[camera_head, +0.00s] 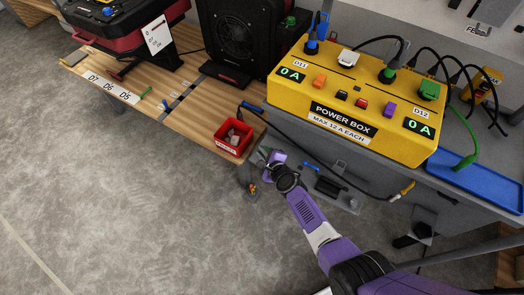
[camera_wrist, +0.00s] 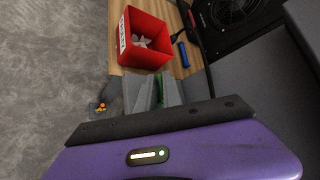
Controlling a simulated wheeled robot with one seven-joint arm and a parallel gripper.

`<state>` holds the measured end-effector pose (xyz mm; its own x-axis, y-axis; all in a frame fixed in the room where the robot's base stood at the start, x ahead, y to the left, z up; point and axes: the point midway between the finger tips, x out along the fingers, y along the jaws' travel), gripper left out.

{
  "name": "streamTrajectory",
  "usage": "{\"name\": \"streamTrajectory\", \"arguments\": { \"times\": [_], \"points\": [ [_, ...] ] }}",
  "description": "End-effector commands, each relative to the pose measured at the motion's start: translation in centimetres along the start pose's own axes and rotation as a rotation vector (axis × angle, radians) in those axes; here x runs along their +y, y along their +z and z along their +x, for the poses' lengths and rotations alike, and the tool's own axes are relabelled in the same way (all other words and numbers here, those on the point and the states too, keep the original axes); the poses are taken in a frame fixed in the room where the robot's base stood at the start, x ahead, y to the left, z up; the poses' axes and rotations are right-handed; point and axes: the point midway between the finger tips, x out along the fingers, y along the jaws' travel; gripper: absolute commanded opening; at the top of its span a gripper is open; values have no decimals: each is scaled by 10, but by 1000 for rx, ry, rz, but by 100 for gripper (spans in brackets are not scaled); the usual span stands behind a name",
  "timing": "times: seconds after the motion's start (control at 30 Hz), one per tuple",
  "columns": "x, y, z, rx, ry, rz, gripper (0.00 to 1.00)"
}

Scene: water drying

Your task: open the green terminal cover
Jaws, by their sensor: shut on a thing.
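My gripper (camera_head: 266,156) is in front of the bench edge, just right of the red bin, to the left of and below the yellow power box. In the wrist view its grey fingers (camera_wrist: 153,97) are shut on a small green piece (camera_wrist: 160,88), mostly hidden between them. I cannot tell whether this piece is the green terminal cover. Other green parts show in the head view: a green cap (camera_head: 429,90) at the right of the power box, a green connector (camera_head: 387,74) on its top, and a green part (camera_head: 291,20) on the black fan unit.
The red bin (camera_head: 233,138) holds pale pieces; a blue-handled item (camera_wrist: 183,54) lies beside it. The yellow power box (camera_head: 350,105) stands on a grey surface with cables. A blue tray (camera_head: 480,182) is at right. Open floor (camera_head: 120,200) lies left.

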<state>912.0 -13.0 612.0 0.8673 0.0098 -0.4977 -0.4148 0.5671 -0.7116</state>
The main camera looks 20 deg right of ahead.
Motion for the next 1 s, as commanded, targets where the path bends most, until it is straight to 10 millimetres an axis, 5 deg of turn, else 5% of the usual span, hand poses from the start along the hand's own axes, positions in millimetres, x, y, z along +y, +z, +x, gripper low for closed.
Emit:
{"name": "streamTrajectory", "arguments": {
  "times": [0.03,0.43,1.0],
  "points": [
    [-13,3,-1,2,2,15,0],
    [-37,1,2,1,208,228,0],
    [-45,-6,7,0,371,387,0]
  ]
}}
